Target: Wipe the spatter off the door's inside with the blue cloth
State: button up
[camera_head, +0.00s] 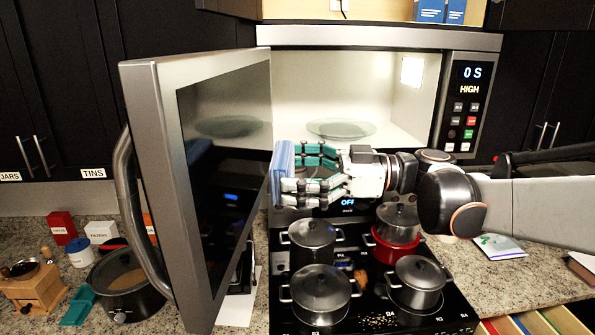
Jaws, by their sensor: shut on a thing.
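The microwave door (225,170) stands open at the left, its dark glossy inside facing right. I cannot tell whether the cloth touches the door. No spatter can be made out clearly on the dark door surface. The microwave (345,100) is lit inside, with a glass plate (341,129) in it.
Several pots stand on the stove below, including a grey one (320,291) and a red one (395,247). A slow cooker (122,285) and a wooden grinder (35,290) stand at the lower left. The counter (505,285) at the right is partly clear.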

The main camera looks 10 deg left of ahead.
jog(key=d, duration=0.3)
jog(key=shift+w, duration=0.15)
dwell(0.3)
